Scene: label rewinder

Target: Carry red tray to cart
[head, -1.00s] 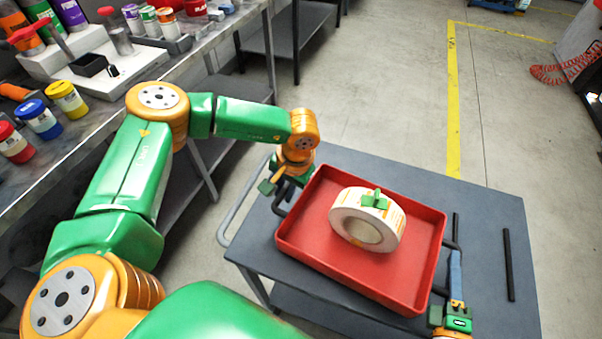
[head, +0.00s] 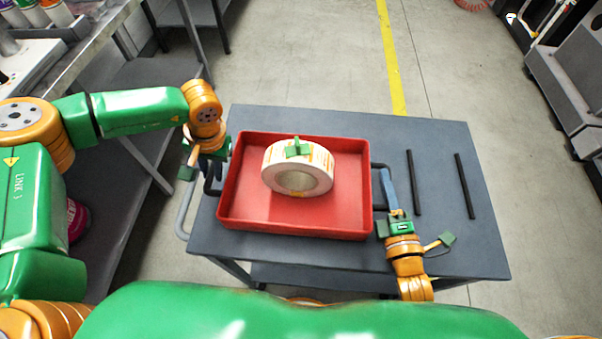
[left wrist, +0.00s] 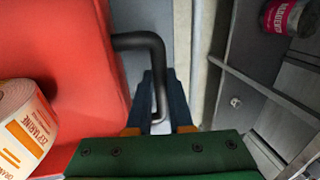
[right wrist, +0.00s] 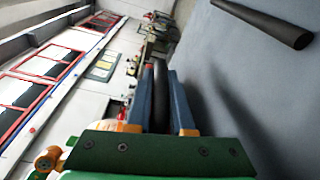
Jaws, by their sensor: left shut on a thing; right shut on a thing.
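The red tray (head: 330,218) is over the top of the dark grey cart (head: 300,118), within its left and middle part. I cannot tell whether its bottom touches the cart. A white label roll (head: 272,172) with orange print and a green piece on top lies in the tray. My left gripper (head: 208,165) is shut on the tray's left black handle, which shows between the fingers in the left wrist view (left wrist: 160,90). My right gripper (head: 388,195) is shut on the right black handle; its dark bar shows between the blue fingers in the right wrist view (right wrist: 160,85).
Two black bars (head: 414,182) (head: 465,186) lie on the cart right of the tray. The cart's grey push handle (head: 184,212) is at its left end. A workbench (head: 70,60) stands at left, a grey machine (head: 568,95) at far right. The floor behind the cart is clear.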

